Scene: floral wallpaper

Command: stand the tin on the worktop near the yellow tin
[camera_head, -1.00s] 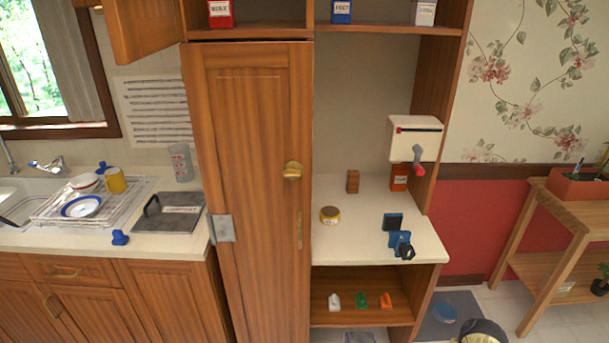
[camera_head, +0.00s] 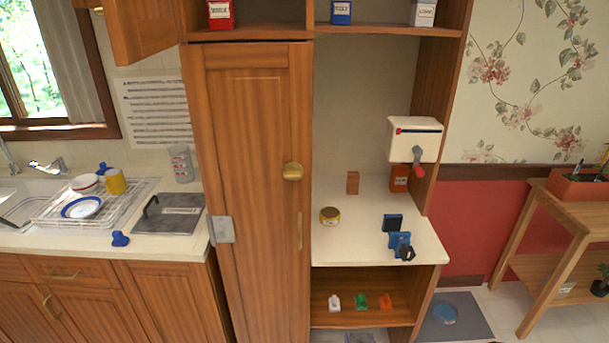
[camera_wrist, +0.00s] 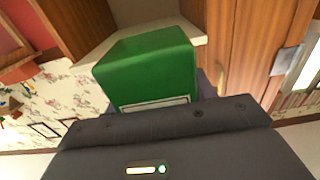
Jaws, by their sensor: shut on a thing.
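A green box-shaped tin (camera_wrist: 148,65) with a pale label edge fills the middle of the wrist view. My gripper (camera_wrist: 155,108) is shut on it; its fingers are mostly hidden by the tin and the dark gripper body. My gripper and the green tin are not in the head view.
A wooden block (camera_head: 352,182), an orange-red tin (camera_head: 399,178) under the wall-mounted grinder (camera_head: 414,139), and a blue device (camera_head: 399,242) stand on the worktop. The tall door (camera_head: 255,180) bounds its left side. Shelves lie above and below. The worktop's front middle is clear.

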